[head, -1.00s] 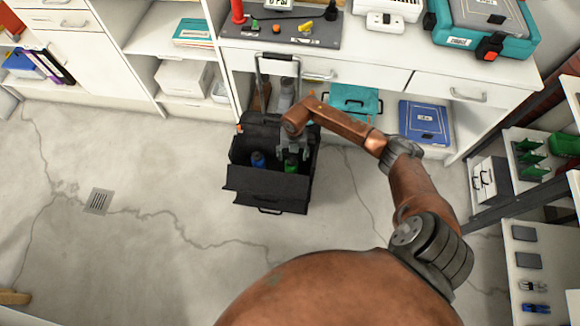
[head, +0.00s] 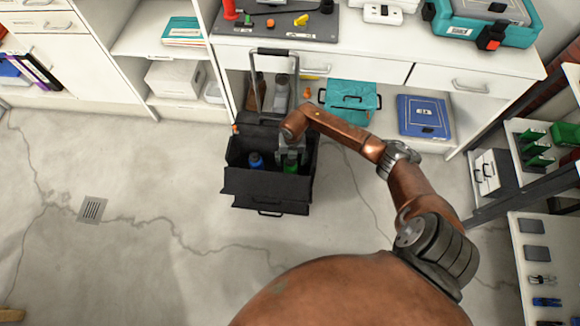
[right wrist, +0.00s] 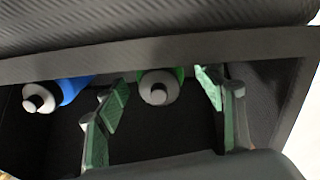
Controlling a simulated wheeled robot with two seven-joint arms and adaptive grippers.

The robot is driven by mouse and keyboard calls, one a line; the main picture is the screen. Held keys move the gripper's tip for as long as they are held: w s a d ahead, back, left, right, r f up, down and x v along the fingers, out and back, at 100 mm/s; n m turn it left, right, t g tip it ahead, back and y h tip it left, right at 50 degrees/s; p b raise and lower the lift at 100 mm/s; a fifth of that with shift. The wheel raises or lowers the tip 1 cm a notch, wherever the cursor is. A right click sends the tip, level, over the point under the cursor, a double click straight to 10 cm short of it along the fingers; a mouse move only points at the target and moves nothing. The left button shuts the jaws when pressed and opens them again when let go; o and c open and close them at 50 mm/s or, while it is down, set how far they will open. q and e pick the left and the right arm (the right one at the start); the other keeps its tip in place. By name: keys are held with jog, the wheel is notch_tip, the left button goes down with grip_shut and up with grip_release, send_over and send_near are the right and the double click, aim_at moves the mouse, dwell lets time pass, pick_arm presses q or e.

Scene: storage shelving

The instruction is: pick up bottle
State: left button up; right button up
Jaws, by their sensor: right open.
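A green bottle (head: 291,164) and a blue bottle (head: 256,161) stand inside an open black tool case (head: 267,189) on the floor. My right gripper (head: 291,153) is over the case, at the green bottle. In the right wrist view my right gripper (right wrist: 165,108) is open, with its green-padded fingers on either side of the green bottle (right wrist: 160,84). A gap shows between each finger and the bottle. The blue bottle (right wrist: 66,90) lies left of the left finger, also with a grey cap. The lower parts of both bottles are hidden. My left gripper is not in view.
The case has a tall pull handle (head: 272,52) behind it and a raised rim around the bottles. A white workbench (head: 380,64) stands behind, with a teal box (head: 351,98) and a blue case (head: 424,117) under it. The floor to the left is clear.

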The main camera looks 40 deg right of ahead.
jog(key=shift+c, duration=0.7)
grip_shut()
